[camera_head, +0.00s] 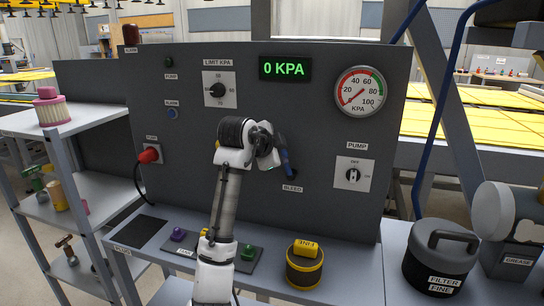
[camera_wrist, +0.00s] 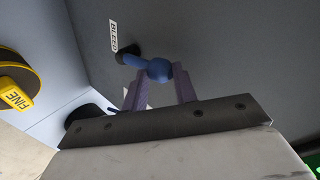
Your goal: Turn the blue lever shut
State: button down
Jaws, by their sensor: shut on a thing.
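The blue lever (camera_head: 286,162) is on the upright grey panel just above the BLEED label (camera_head: 292,188). It slopes in the head view, with its lower end near the label. In the wrist view the rounded end of the blue lever (camera_wrist: 158,69) sits between the two purple-grey fingers of my gripper (camera_wrist: 158,82), which is shut on it. The lever's stem runs left to a dark pivot beside the label. In the head view my arm's end partly hides the lever's upper part and the fingers.
The display (camera_head: 285,69) reads 0 KPA, and the round gauge (camera_head: 360,91) points near zero. The PUMP knob (camera_head: 353,175) is right of the lever. Below stand a yellow-and-black FINE filter (camera_head: 304,268) and a large black filter canister (camera_head: 440,258).

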jog(key=shift+s+d+r+m+t+y, duration=0.2)
jog(key=shift+d+m+y, duration=0.4)
jog(key=shift+d, duration=0.1)
jog(key=shift+s+d+r+m+t+y, duration=0.15)
jog(key=shift+s+d+m+t+y, duration=0.05)
jog(key=shift+d+m+y, duration=0.4)
jog(key=shift+d, duration=0.1)
jog(key=c, duration=1.5)
grip_release()
jog(key=shift+c, duration=0.2)
jog(key=o, duration=0.4)
jog(key=shift+w+d+f, duration=0.1)
jog(key=shift+f, duration=0.1)
jog(key=shift+o, duration=0.2)
jog(key=b+v, duration=0.2)
jog(key=v, duration=1.2)
jog(key=shift+b, duration=0.4)
jog(key=shift+r, duration=0.1)
